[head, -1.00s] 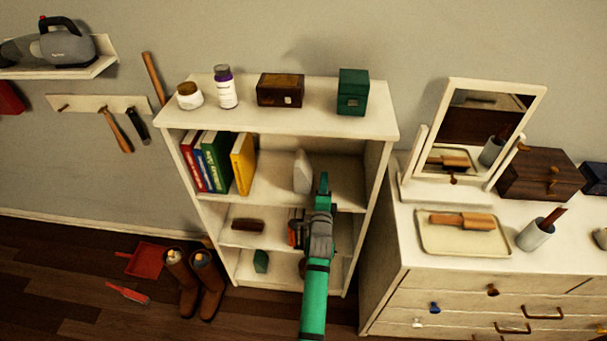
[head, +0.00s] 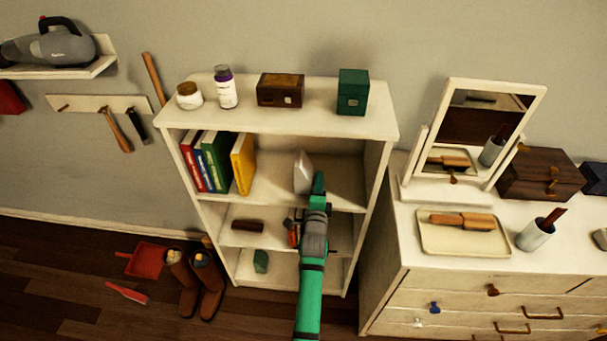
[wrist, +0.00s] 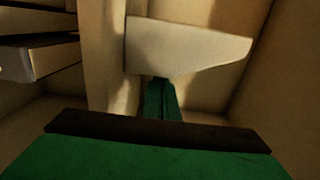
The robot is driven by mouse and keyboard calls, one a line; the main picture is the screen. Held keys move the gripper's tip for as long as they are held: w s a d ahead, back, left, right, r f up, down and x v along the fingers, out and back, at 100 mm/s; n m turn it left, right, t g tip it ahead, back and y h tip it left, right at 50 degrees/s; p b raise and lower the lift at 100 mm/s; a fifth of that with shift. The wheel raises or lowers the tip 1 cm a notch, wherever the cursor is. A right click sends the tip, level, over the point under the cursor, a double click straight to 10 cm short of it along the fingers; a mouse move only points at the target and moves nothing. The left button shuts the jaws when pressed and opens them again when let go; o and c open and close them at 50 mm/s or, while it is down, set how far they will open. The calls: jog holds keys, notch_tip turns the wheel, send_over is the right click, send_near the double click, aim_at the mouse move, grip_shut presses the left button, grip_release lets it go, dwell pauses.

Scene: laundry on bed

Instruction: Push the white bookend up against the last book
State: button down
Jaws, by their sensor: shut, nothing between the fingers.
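The white bookend (head: 302,173) stands on the upper open shelf of the bookcase, right of the books. A clear gap lies between it and the yellow book (head: 243,164), the last in the row. My gripper (head: 319,178) is shut and empty, close to the bookend's lower right side. In the wrist view the bookend (wrist: 190,46) spans the upper middle, with the green fingertips (wrist: 160,84) at its edge. I cannot tell for sure whether they touch it. My gripper partly covers the bookend's lower right in the head view.
Red, blue and green books (head: 214,160) stand left of the yellow one. The bookcase's right side wall (head: 372,190) is right of my gripper. The top board (head: 310,117) overhangs the shelf. The shelf between the yellow book and the bookend is bare.

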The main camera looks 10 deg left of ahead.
aim_at(296, 179)
jog(key=shift+a, duration=0.5)
jog(key=shift+a, duration=0.4)
jog(key=shift+a, duration=1)
jog(key=shift+a, duration=0.55)
jog(key=shift+a, duration=0.95)
jog(key=shift+a, duration=0.5)
jog(key=shift+a, duration=1)
jog(key=shift+a, duration=1.05)
jog(key=shift+a, duration=1.8)
